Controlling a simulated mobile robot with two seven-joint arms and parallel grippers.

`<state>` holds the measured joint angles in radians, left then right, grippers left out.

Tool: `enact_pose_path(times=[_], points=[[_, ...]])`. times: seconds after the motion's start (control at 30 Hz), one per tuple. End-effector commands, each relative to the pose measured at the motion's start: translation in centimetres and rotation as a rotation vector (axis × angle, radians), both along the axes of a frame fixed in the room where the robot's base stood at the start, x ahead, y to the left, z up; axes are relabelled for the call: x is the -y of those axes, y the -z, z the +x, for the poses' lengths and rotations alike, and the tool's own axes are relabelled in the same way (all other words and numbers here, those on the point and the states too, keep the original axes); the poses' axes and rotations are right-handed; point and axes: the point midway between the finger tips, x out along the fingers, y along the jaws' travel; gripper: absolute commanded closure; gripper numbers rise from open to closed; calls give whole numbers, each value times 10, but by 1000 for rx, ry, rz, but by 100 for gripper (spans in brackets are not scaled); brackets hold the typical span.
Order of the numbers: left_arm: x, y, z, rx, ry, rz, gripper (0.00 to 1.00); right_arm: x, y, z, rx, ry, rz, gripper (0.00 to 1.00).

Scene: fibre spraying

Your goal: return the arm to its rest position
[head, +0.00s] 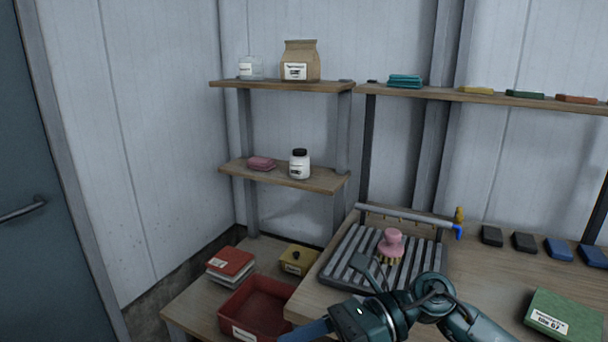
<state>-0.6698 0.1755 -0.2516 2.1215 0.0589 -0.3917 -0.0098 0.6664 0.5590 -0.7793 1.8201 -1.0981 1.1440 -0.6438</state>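My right arm comes in from the lower right, and its dark teal gripper (362,308) is over the front edge of the wooden workbench (320,300). A flat blue part points to the lower left from it, and a grey part sticks up beside the slatted rack. The fingertips cannot be made out clearly, so I cannot tell if the gripper is open or shut. My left gripper is out of view. A pink knobbed tool with yellowish bristles (393,241) stands on the slatted grey rack (343,262), apart from the gripper.
A pipe with a blue-handled tap (458,231) runs behind the rack. A red tray (258,310), red books (231,263) and a yellow box (297,259) are on the lower left table. A green box (563,317) lies at right. Shelves hold a paper bag (300,58) and white jar (299,166).

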Motion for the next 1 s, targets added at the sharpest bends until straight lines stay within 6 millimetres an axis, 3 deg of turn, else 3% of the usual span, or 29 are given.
enact_pose_path(times=[0.1, 0.2, 0.33, 0.43, 0.5, 0.6, 0.73, 0.77, 0.9, 1.0], points=[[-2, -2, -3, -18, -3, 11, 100, -17, -26, -1, -388, 181, 288, 20], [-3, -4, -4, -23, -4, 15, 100, -9, -35, 15, -732, 348, 499, 20], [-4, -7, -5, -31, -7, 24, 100, 22, -13, 41, -1213, 580, 736, 20], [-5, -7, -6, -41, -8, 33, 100, 55, 31, 50, -1594, 772, 898, 20], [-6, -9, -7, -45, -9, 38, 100, 79, 72, 44, -1864, 909, 1001, 20], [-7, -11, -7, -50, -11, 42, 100, 109, 134, 18, -2214, 1097, 1125, 20], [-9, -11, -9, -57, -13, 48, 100, 132, 191, -27, -2536, 1281, 1232, 20], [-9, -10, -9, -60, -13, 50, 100, 135, 200, -37, 2558, -1295, -1233, 20], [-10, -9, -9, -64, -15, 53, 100, 143, 226, -68, 2404, -1234, -1135, 20], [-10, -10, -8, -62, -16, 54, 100, 145, 232, -76, 2367, -1218, -1111, 20]])
